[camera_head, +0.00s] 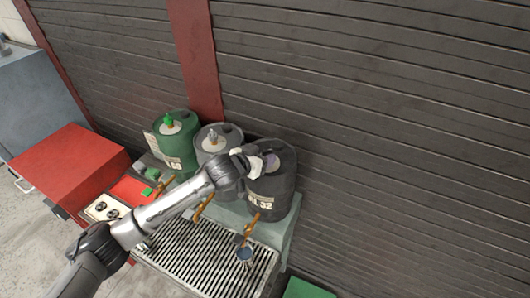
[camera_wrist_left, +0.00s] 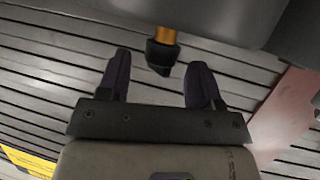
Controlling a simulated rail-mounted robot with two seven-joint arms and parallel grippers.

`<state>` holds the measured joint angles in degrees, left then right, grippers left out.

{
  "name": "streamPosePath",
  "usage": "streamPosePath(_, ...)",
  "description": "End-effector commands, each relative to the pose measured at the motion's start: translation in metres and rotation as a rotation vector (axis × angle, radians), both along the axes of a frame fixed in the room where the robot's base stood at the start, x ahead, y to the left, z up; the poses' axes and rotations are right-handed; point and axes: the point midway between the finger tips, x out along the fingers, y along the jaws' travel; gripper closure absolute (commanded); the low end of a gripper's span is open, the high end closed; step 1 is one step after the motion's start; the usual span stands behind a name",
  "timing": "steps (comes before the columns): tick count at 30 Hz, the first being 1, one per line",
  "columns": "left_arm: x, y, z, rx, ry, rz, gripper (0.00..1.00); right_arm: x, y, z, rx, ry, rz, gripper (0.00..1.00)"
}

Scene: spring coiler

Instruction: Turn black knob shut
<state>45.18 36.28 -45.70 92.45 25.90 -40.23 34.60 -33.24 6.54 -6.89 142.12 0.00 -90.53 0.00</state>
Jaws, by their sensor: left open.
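A black drum (camera_head: 270,193) stands at the right end of a row of drums. In the left wrist view, a black knob (camera_wrist_left: 162,55) on a short brass stem (camera_wrist_left: 165,35) shows between the fingertips of my open left gripper (camera_wrist_left: 160,68). Gaps show on both sides of the knob, with no visible contact. How deep the knob sits between the fingers I cannot tell. My right gripper is not in view.
A grey drum (camera_head: 211,142) and a green drum (camera_head: 179,152) stand to the left, each with a top knob. Brass taps (camera_head: 251,225) face a slatted grate (camera_head: 202,252). A dark slatted wall (camera_head: 390,130) is close behind the drums. A red cabinet (camera_head: 68,165) stands left.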

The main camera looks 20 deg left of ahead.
Motion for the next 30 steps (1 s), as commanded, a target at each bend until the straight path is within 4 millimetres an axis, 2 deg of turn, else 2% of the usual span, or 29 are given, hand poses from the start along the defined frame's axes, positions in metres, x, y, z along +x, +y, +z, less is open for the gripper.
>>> streamPosePath(6, 0.014, -0.004, -0.006, 0.001, 0.001, 0.001, 0.41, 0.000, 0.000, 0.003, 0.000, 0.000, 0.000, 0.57)
streamPosePath(19, 0.017, -0.006, -0.008, 0.001, 0.000, 0.001, 0.41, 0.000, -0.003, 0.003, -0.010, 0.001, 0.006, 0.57)
streamPosePath(30, 0.017, -0.006, -0.008, 0.001, 0.000, 0.000, 0.76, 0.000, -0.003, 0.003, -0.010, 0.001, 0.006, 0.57)
